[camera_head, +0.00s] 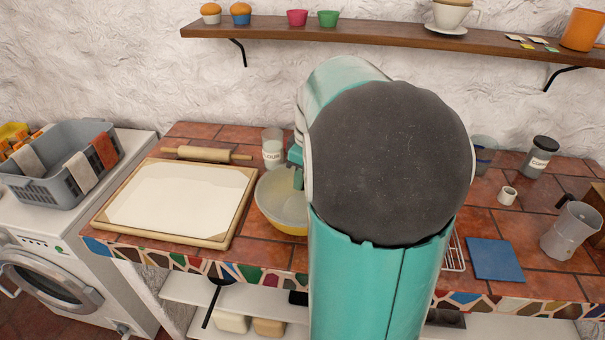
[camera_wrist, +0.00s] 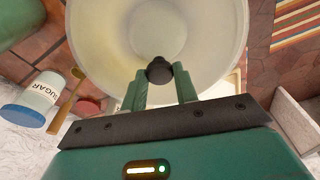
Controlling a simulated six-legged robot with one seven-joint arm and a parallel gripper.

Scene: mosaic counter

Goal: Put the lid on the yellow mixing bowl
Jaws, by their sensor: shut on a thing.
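The yellow mixing bowl (camera_head: 290,229) stands on the counter left of my arm, its right side hidden behind the arm. A pale, see-through round lid (camera_wrist: 205,30) with a black knob (camera_wrist: 159,70) fills the top of the wrist view. My gripper (camera_wrist: 161,82) is shut on the knob, one finger on each side. In the head view my gripper (camera_head: 298,180) is partly hidden and is over the bowl. Yellowish tones show through the lid. I cannot tell whether the lid's rim touches the bowl.
A pastry board (camera_head: 240,222) and rolling pin (camera_head: 207,154) lie left of the bowl. A flour jar (camera_head: 272,150) stands close behind it. A sugar jar (camera_wrist: 33,96) shows in the wrist view. A blue square (camera_head: 495,259) and moka pot (camera_head: 570,232) are right of my arm.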

